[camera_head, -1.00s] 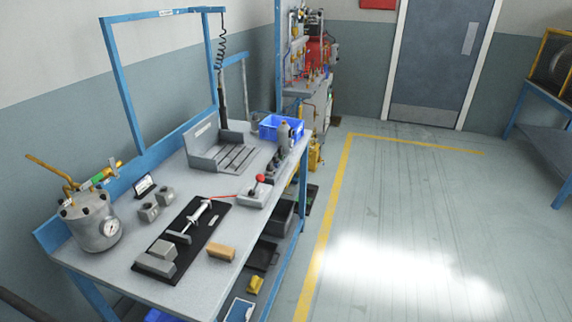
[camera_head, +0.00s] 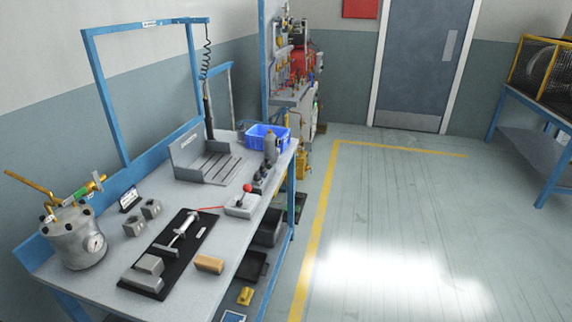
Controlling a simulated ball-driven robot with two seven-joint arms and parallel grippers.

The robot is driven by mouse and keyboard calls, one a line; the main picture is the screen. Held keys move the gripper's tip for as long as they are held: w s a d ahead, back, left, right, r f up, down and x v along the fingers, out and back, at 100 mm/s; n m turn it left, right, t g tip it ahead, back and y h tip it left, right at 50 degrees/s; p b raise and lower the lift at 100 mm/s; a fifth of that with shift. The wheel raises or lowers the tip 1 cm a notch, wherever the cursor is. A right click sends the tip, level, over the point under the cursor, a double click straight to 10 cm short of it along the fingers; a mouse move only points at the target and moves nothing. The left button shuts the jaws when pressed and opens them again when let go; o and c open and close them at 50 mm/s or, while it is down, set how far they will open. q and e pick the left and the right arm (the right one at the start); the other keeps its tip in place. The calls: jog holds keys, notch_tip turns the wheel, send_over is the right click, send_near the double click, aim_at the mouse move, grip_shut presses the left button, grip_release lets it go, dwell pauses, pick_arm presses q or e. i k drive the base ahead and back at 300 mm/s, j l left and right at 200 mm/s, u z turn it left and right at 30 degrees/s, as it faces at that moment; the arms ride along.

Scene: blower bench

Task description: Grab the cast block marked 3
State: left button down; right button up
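Two small grey cast blocks, a left one (camera_head: 133,225) and a right one (camera_head: 151,208), sit on the workbench (camera_head: 200,290) just in front of a small sign (camera_head: 131,200). Larger grey blocks (camera_head: 147,270) lie at the near end of a black mat (camera_head: 180,255). No number can be read on any block, so I cannot tell which is marked 3. Neither of my grippers is in view.
A grey pressure pot (camera_head: 75,240) with a gauge stands at the bench's left end. A tan block (camera_head: 209,264), a red-knobbed lever box (camera_head: 243,205), a slotted grey fixture (camera_head: 207,160) and a blue bin (camera_head: 266,137) also stand there. The floor (camera_head: 400,220) right of the bench is clear.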

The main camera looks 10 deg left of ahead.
aim_at(149, 263)
jog(key=i+u, duration=0.1)
jog(key=u, duration=2)
jog(key=i+l+u, duration=0.2)
jog(key=l+u, duration=0.25)
jog(key=l, duration=0.35)
jog(key=l+u, duration=0.45)
jog(key=l, duration=0.3)
